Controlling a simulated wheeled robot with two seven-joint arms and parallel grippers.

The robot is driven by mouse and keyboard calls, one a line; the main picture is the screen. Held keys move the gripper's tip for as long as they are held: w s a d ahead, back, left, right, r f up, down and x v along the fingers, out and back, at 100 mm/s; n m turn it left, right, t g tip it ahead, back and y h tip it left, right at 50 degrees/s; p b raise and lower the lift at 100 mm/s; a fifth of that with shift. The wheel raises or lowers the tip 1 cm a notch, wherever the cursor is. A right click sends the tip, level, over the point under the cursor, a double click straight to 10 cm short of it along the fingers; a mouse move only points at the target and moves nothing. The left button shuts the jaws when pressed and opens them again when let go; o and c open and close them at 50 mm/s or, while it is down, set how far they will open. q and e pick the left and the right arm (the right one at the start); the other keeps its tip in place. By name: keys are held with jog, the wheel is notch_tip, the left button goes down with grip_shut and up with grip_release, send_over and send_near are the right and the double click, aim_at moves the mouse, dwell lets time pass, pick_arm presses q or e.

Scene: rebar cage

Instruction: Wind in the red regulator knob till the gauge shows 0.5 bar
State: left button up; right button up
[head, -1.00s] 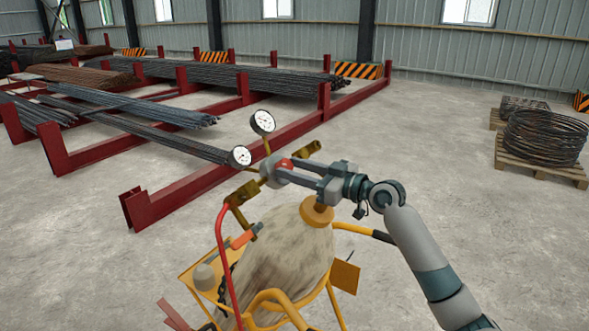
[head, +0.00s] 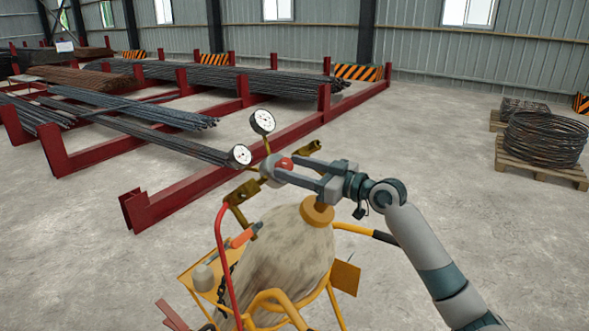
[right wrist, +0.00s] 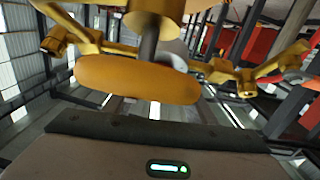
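The red regulator knob (head: 285,163) sits on the brass regulator above a dirty pale gas cylinder (head: 280,250). My right gripper (head: 280,171) has its grey fingers on either side of the knob and appears closed on it; the fingers partly hide the knob. Two round white gauges, an upper one (head: 262,121) and a lower one (head: 240,156), stand out from the regulator. Their needles are too small to read. The right wrist view shows an orange disc (right wrist: 138,79) and brass fittings (right wrist: 243,80) close in front; the knob cannot be made out there. My left gripper is out of view.
A brass-orange handwheel (head: 317,211) tops the cylinder just below my right gripper. A red hose (head: 222,255) hangs at left, and a yellow cart frame (head: 345,276) surrounds the cylinder. Red racks (head: 190,195) with rebar stand behind; wire coils (head: 545,138) lie on a pallet at right.

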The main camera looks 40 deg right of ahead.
jog(key=shift+s+d+f+b, duration=0.15)
jog(key=shift+s+d+b, duration=0.05)
jog(key=shift+s+b, duration=0.2)
jog(key=b+v, duration=0.7)
jog(key=v, duration=0.9)
jog(key=shift+s+b, duration=0.25)
jog(key=shift+b, duration=0.1)
